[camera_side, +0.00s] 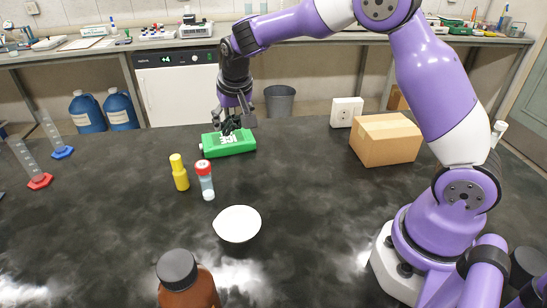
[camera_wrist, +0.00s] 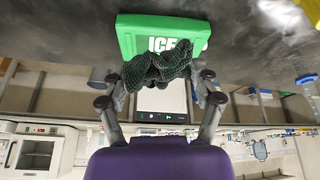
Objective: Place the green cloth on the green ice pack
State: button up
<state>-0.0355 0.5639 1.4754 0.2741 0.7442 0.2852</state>
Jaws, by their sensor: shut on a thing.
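The green ice pack (camera_side: 240,147) lies flat on the dark bench, with white lettering on top; it also shows in the wrist view (camera_wrist: 135,38). The cloth (camera_wrist: 160,67) looks dark green with a fine check and is bunched up. My gripper (camera_wrist: 160,80) is shut on the cloth, with a finger on each side of it. In the side view my gripper (camera_side: 232,117) points down just above the pack, with the cloth (camera_side: 229,126) below it. The cloth overlaps the pack in both views; I cannot tell whether they touch.
A yellow bottle (camera_side: 180,173), a red-capped vial (camera_side: 205,181) and a white bowl (camera_side: 237,224) stand nearer the camera. A brown bottle (camera_side: 187,289) is at the front. A cardboard box (camera_side: 385,140) and white socket box (camera_side: 346,112) stand right of the pack.

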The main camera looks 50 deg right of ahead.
jog(key=a+r+n+y, duration=0.1)
jog(key=a+r+n, duration=0.3)
jog(key=a+r, duration=0.3)
jog(key=shift+t+y, duration=0.4)
jog(key=w+d+f, duration=0.1)
jog(key=d+f, duration=0.1)
jog(key=d, duration=0.1)
jog(key=w+d+f, duration=0.2)
jog(key=d+f, duration=0.1)
jog(key=w+d+f, duration=0.2)
jog(key=d+f, duration=0.1)
jog(key=d, duration=0.1)
jog(key=shift+w+f, duration=0.1)
jog(key=shift+f, duration=2.1)
jog(key=shift+f, duration=0.15)
jog(key=o, duration=0.7)
